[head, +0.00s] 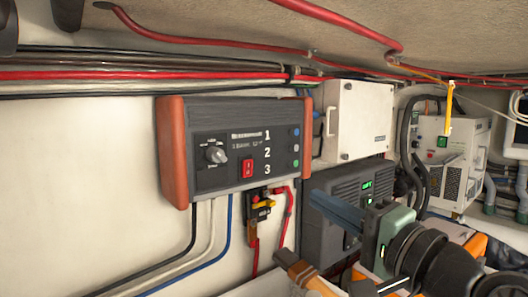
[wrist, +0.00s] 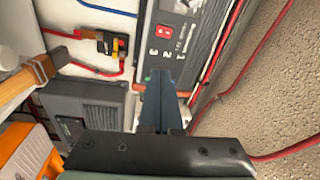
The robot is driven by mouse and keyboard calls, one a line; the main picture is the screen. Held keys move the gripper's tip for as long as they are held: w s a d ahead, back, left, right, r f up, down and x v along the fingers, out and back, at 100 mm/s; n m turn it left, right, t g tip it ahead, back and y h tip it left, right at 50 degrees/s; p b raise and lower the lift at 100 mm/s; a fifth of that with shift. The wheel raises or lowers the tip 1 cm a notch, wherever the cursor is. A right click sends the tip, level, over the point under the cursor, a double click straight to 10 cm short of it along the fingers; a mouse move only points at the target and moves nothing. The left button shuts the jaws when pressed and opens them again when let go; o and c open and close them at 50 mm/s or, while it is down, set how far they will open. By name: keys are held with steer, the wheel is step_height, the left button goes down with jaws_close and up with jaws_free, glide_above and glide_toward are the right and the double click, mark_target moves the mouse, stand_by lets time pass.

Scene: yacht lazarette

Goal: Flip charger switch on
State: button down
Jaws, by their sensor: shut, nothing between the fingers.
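The charger (head: 225,180) is a dark grey wall box with reddish wooden end pieces, a round knob and the numbers 1, 2, 3. Its red rocker switch (head: 247,168) sits low on the face, right of the knob; I cannot tell which way it is set. The wrist view shows the charger face (wrist: 193,50) at the top with the red switch (wrist: 164,32). My gripper (head: 314,196) has its blue fingers shut and empty, to the right of and below the charger in the head view. In the wrist view the fingertips (wrist: 159,74) overlap the charger's near end, apart from the switch.
A fuse holder (head: 259,207) with red cables is below the charger. A dark grey unit with a green display (head: 345,188) and a white cabinet (head: 356,120) stand to the right. Red and black cables (head: 150,74) run above. A wooden handle (head: 300,271) lies low in front.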

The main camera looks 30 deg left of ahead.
mark_target(249, 162)
steer(key=shift+s+a+r+g+y, duration=0.3)
steer(key=shift+s+r+g+y, duration=0.35)
steer(key=shift+g, duration=0.35)
steer(key=shift+w+f, duration=0.1)
steer(key=shift+w, duration=0.05)
steer(key=p+x, duration=0.1)
steer(key=x, duration=1.3)
